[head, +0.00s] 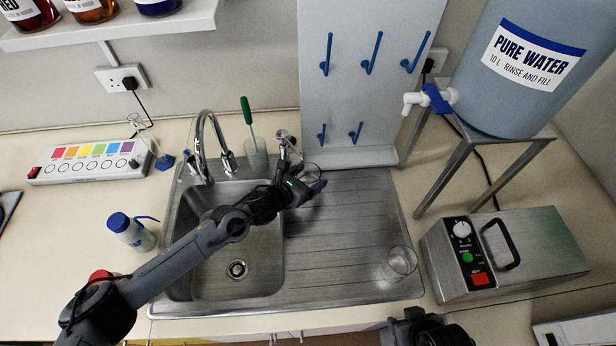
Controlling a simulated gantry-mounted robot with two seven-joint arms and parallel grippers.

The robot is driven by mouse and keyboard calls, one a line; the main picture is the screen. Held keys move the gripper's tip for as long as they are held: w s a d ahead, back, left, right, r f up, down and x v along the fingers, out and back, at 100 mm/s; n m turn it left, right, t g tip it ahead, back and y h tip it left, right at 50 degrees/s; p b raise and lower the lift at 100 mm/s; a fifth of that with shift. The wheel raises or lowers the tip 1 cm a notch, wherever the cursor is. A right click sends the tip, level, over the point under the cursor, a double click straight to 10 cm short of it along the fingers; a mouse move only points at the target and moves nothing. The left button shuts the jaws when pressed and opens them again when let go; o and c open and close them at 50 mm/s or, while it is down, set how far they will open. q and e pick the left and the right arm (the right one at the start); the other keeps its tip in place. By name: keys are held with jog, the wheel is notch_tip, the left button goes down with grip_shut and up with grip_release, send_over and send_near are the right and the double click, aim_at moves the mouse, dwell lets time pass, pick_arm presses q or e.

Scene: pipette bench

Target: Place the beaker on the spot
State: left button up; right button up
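A clear glass beaker (401,262) stands upright near the front right corner of the steel drainboard (345,225). My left arm reaches across the sink from the lower left. My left gripper (308,186) is over the back left of the drainboard, well behind and left of this beaker. A faint clear rounded outline shows at its fingers; I cannot tell whether it is glass held there, and the finger gap is unclear. Dark parts of my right arm show at the bottom edge, in front of the beaker; its fingertips cannot be made out. No marked spot is distinguishable.
The sink basin (238,270) is left of the drainboard, with a tap (206,145) behind. A glass with a green-handled brush (247,112) stands at the back. A peg board (362,80), water tank stand (470,160) and heater box (500,255) bound the right side.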

pick_arm(q)
jog(key=shift+o, duration=1.4)
jog(key=shift+r, duration=0.15)
